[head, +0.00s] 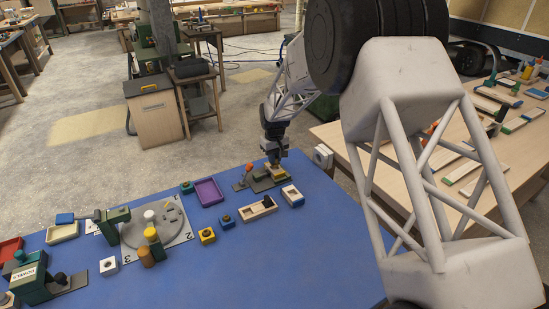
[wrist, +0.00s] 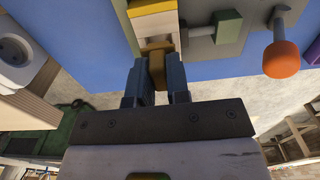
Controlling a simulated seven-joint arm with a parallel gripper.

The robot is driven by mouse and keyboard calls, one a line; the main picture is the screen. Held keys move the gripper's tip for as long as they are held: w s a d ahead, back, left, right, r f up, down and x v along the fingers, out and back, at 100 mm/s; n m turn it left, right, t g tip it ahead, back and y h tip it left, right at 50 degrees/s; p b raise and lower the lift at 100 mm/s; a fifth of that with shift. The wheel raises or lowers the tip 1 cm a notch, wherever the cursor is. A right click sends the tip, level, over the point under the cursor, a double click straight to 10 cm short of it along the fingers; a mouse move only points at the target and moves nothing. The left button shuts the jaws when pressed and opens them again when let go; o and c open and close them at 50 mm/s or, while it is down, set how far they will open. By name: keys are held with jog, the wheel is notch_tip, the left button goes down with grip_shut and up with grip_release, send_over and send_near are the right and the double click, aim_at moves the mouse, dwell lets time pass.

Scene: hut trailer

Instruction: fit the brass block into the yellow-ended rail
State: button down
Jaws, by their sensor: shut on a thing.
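My gripper (head: 274,162) is at the far right part of the blue table, low over a grey fixture plate (head: 262,184). In the wrist view, my gripper (wrist: 157,80) is shut on the brass block (wrist: 157,68), one finger on each side. The block's far end meets the near end of a pale rail (wrist: 154,27) with a yellow end (wrist: 150,7). I cannot tell whether the block is inside the rail or only against it. The head view shows yellow (head: 279,172) under the gripper, but the fingers hide the contact.
Beside the rail stands a clamp with an orange knob (wrist: 281,59) and green block (wrist: 228,25). A blue-ended pale block (head: 292,195), a wooden tray (head: 258,209) and a purple tray (head: 208,192) lie nearby. A white-fronted box (head: 322,156) stands at the right.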

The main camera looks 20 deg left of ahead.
jog(key=shift+f, duration=1.05)
dwell(0.8)
jog(key=c, duration=1)
grip_release()
jog(key=shift+r, duration=0.1)
jog(key=shift+r, duration=3.8)
